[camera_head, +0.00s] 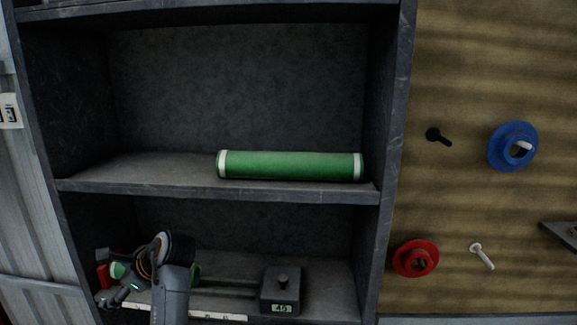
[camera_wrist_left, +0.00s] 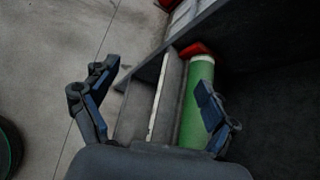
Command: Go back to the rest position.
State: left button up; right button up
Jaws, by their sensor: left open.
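My left arm reaches into the lower bay of a dark shelf unit (camera_head: 220,188) in the head view. My left gripper (camera_head: 112,292) is at the left end of this bay, partly hidden by its own wrist. In the left wrist view the left gripper (camera_wrist_left: 155,85) has its fingers spread, with nothing held between them. A green roll with a white end (camera_wrist_left: 194,100) lies by its right finger, which covers part of it; I cannot tell if they touch. This roll (camera_head: 117,270) is mostly behind my arm in the head view. My right gripper is not in view.
Another green roll (camera_head: 290,166) lies on the shelf above. A dark block labelled 45 (camera_head: 281,293) sits in the lower bay, right of my arm. A red object (camera_head: 102,277) is at the left. A board with blue (camera_head: 498,148) and red (camera_head: 405,258) spools stands right.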

pick_arm(q)
jog(key=s+d+f+n+t+h, duration=0.1)
jog(key=s+d+f+n+h, duration=0.1)
jog(key=s+f+n, duration=0.5)
jog(key=s+d+f+h, duration=0.2)
jog(key=s+f, duration=0.3)
jog(key=f, duration=0.5)
jog(key=s+d+f+n+h, duration=0.2)
jog(key=s+d+n+h, duration=0.15)
jog(key=s+d, duration=0.45)
jog(key=s+d+f+n+h, duration=0.3)
jog(key=s+d+n, duration=0.2)
jog(key=s, duration=0.8)
notch_tip(320, 180, down, 25)
jog(key=s+g+p, duration=0.1)
jog(key=g+p, duration=0.1)
jog(key=s+a+f+g, duration=0.1)
jog(key=s+a+f, duration=0.2)
jog(key=s+f, duration=1.1)
jog(key=s+m+p, duration=0.1)
jog(key=s, duration=0.2)
jog(key=shift+f, duration=0.25)
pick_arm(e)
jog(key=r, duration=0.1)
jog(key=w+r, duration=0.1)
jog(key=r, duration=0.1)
